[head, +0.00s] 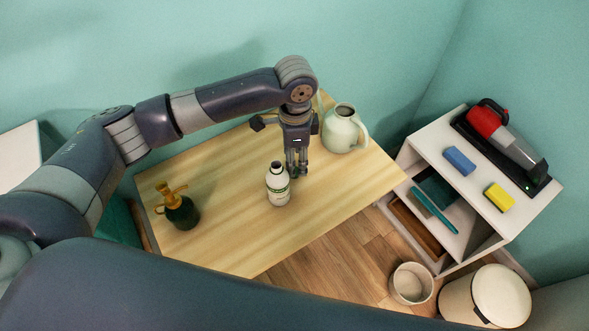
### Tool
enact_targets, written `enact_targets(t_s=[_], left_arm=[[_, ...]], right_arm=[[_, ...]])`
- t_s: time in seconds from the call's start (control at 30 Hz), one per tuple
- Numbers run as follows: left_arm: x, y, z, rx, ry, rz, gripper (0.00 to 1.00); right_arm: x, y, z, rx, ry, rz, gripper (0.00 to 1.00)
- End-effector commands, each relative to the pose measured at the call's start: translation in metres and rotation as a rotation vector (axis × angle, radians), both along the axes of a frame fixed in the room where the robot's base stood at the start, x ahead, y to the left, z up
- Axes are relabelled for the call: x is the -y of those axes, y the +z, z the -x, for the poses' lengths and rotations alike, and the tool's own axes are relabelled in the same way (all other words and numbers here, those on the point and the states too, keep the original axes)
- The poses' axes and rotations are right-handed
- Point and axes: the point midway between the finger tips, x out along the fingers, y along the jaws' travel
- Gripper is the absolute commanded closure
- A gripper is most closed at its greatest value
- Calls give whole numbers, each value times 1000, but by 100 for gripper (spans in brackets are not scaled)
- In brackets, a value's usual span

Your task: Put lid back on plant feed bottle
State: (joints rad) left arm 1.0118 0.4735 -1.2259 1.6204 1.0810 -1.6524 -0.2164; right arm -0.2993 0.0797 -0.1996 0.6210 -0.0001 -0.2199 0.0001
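The plant feed bottle (278,188), white with a green-marked label, stands upright on the wooden table (225,240). Its narrow neck has a dark top, and I see no separate lid clearly. My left gripper (297,170) points down just right of the bottle's neck and slightly behind it, close to the table top. Its fingers look near each other, but they are small and dark, so I cannot tell whether they hold anything. My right gripper is not in view.
A pale green watering can (341,132) stands right of the gripper. A dark green sprayer with an orange top (178,208) stands at the table's left. A white shelf (480,190) with a red handheld vacuum (505,140) and sponges is at the right. The table's front is clear.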

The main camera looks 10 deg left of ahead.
Motion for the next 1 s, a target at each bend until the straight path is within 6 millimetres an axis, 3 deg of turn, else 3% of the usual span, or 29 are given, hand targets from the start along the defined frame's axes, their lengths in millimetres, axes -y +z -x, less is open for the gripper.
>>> enact_targets(t_s=[0.1, 0.3, 0.67, 0.9, 1.0], left_arm=[[-1, -16, 3, -5, 0, -3, 52], [0, -40, 3, -2, 0, -2, 52], [0, -42, 3, 0, -1, -1, 52], [-1, -42, 3, 0, -1, -1, 82], [-1, -42, 3, 0, 0, -1, 85]], right_arm=[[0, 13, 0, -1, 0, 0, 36], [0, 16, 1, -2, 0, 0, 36], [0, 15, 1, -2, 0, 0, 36], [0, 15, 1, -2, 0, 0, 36], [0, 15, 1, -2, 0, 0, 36]])
